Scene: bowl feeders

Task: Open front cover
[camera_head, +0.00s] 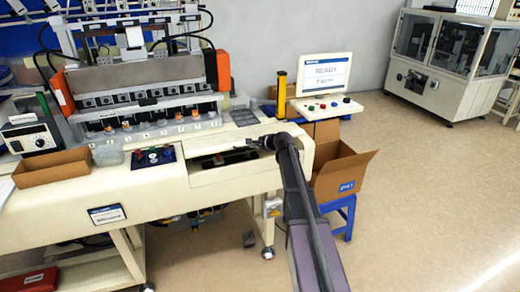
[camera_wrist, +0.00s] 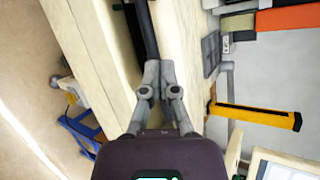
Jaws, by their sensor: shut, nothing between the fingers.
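The front cover seems to be the cream panel (camera_head: 235,178) at the right end of the machine's front; its exact edges are hard to tell. A dark recess (camera_head: 216,160) shows above it, with a small reddish part inside. In the wrist view a dark gap (camera_wrist: 147,28) runs between cream panels, just beyond my fingers. My gripper (camera_head: 253,143) is at the right end of this recess, with its fingers pointing left along it. In the wrist view my gripper (camera_wrist: 158,72) has its fingers together and empty. I cannot tell whether the fingertips touch the panel.
A button panel (camera_head: 153,156) and a cardboard tray (camera_head: 52,167) are on the machine's left part. An open cardboard box (camera_head: 341,172) on a blue stand is right of my arm. A monitor (camera_head: 326,74) and a yellow post (camera_head: 281,94) stand behind. Floor at right is clear.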

